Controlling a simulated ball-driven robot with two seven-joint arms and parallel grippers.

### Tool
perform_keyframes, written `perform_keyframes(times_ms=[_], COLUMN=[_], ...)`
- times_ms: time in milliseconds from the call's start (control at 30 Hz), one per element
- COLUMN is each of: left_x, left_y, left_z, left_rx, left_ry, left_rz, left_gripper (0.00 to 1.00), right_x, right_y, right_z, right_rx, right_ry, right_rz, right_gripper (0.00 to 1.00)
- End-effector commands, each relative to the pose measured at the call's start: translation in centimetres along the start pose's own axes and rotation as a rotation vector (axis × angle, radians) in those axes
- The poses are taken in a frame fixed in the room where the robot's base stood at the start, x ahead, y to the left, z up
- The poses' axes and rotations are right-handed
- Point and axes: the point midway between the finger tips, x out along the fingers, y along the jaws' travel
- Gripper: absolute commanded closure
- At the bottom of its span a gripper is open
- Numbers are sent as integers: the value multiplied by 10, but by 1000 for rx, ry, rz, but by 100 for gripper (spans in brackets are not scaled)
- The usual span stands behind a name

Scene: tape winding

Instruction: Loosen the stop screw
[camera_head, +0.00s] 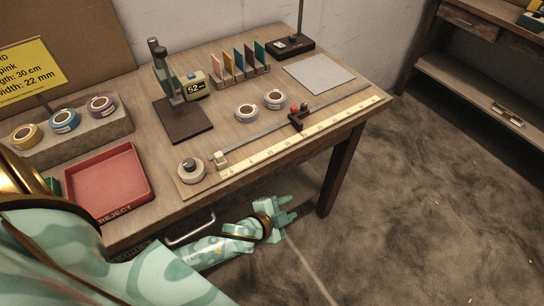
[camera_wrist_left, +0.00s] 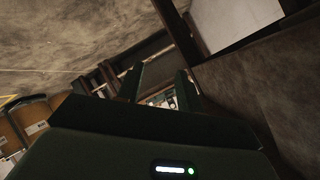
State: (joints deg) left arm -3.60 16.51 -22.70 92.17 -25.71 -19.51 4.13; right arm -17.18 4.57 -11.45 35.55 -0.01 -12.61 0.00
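The dark stop (camera_head: 297,120) sits on the metal rail (camera_head: 258,137) that runs beside a ruler, toward the right part of the table. My left gripper (camera_head: 288,209) is below the table's front edge, in front of the table and well apart from the stop. Its two fingers are spread with nothing between them, and the left wrist view (camera_wrist_left: 158,88) also shows a gap between them. My right gripper is not in view.
The wooden table (camera_head: 225,55) has its front edge between my left gripper and the stop. Tape rolls (camera_head: 246,112) lie behind the rail, and another roll (camera_head: 191,171) is at its left end. A red reject tray (camera_head: 108,184) is at front left. A grey sheet (camera_head: 319,74) lies behind.

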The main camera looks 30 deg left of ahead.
Motion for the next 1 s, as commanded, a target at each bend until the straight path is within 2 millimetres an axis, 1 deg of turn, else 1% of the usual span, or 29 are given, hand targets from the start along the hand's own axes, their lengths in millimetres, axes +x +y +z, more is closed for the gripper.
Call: perform_keyframes(times_ms=[33, 100, 233, 400, 667, 733, 767, 867, 900, 967, 1000], left_x=[0, -1, -3, -4, -4, -4, -5, -12, -18, -30, -41], left_y=[6, 11, 18, 21, 21, 28, 34, 69, 87, 116, 134], left_z=[7, 15, 24, 29, 30, 38, 45, 88, 108, 140, 160], left_rx=[-7, -16, -28, -32, -33, -42, -52, -108, -139, -189, -221], left_ry=[-18, -39, -65, -79, -80, -96, -112, -201, -246, -319, -368], left_rz=[8, 16, 27, 33, 34, 46, 59, 123, 153, 200, 229], left_gripper=[63, 63, 63, 63, 63, 63, 63, 63, 63, 63, 63], right_x=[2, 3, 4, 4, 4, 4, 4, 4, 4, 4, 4], right_y=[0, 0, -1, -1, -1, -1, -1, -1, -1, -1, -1], right_z=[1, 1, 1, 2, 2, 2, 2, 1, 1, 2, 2], right_rx=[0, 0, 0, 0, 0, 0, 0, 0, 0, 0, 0], right_ry=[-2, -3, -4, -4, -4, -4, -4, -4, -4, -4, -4], right_rz=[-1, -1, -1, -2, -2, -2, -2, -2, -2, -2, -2], right_gripper=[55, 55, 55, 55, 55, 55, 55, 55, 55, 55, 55])
